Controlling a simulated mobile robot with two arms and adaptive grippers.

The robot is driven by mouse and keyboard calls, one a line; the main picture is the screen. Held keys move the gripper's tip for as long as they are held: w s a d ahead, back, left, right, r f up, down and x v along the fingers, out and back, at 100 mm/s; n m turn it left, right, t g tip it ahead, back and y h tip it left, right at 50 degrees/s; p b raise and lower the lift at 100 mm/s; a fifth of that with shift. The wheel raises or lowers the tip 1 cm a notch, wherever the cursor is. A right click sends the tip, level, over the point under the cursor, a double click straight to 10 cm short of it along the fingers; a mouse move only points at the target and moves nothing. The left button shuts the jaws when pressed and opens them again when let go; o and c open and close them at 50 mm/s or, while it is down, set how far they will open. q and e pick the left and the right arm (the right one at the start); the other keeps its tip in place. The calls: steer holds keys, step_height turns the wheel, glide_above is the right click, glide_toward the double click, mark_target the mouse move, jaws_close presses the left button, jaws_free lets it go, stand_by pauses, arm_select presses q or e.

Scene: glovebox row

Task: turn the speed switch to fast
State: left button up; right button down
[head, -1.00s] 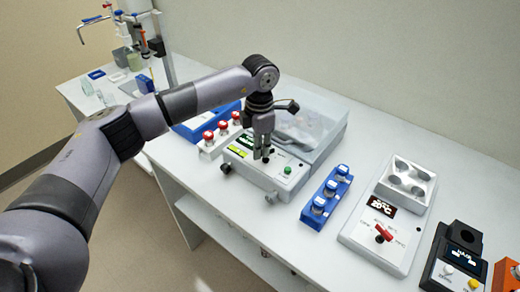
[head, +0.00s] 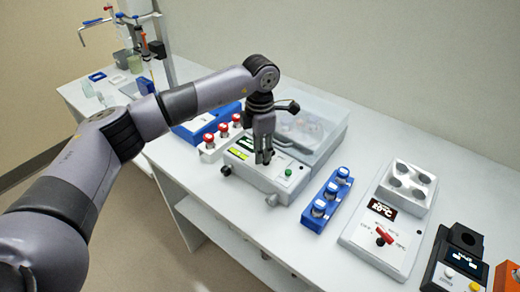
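The white shaker-like device (head: 283,183) with a clear lid (head: 312,128) stands in the middle of the bench. Its front panel has lit displays (head: 240,152) and a green button (head: 288,172). My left gripper (head: 264,159) points down over this panel, left of the green button. Its fingers are close together at the panel and cover the spot beneath them. I cannot make out the speed switch; it may be hidden by the fingers. I cannot tell whether they hold anything. My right gripper is not in view.
A rack of red-capped vials (head: 222,132) is close on the left. A blue rack of vials (head: 327,200) stands to the right. Further right are a device with a red knob (head: 384,237) and a dark device (head: 457,258). Bare bench lies between them.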

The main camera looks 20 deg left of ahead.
arm_select(q)
step_height(320, 180, up, 12)
steer(key=shift+f, duration=0.25)
stand_by(0.7)
